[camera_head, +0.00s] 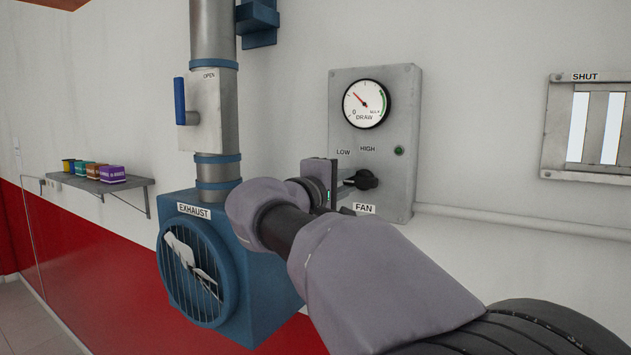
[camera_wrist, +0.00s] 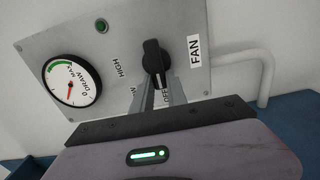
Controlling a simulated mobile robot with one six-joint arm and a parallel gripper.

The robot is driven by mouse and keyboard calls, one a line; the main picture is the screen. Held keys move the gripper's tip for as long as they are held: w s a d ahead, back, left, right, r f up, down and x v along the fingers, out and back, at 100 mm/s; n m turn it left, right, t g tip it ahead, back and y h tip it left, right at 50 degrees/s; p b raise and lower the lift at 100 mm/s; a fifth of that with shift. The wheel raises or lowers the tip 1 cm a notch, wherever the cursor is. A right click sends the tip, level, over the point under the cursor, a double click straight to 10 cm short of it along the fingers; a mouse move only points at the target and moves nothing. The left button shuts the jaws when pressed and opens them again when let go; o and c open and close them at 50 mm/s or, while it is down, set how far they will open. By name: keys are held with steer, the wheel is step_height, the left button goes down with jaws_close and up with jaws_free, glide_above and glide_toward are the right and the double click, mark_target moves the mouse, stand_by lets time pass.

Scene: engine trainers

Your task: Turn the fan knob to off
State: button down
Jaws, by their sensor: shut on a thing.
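The black fan knob (camera_head: 362,180) sits on a grey control panel (camera_head: 402,100), above the FAN label. My gripper (camera_head: 345,183) reaches it from the left in the head view. In the wrist view the two grey fingers (camera_wrist: 160,88) are shut on the knob (camera_wrist: 153,58), one on each side. The knob's white mark points down the picture, toward the OFF label (camera_wrist: 164,98) between the fingers. The LOW label is partly covered by a finger; HIGH (camera_wrist: 122,68) is clear. In the head view my gripper hides the OFF label.
The DRAW gauge (camera_head: 366,103) has its needle up and left, below the green band. A green lamp (camera_head: 399,151) is on the panel. An exhaust fan box (camera_head: 262,270), a pipe with a blue-handled valve (camera_head: 180,100), and a shelf (camera_head: 130,184) are left. A shutter (camera_head: 556,130) is right.

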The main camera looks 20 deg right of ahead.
stand_by(0.4)
steer(key=c, duration=1.4)
jaws_free()
steer(key=shift+o, duration=0.4)
steer(key=shift+d, duration=0.25)
steer(key=b+v, duration=0.1)
steer(key=v, duration=1.6)
steer(key=shift+a+b, duration=0.2)
steer(key=shift+b, duration=0.15)
steer(key=shift+s+f, duration=0.1)
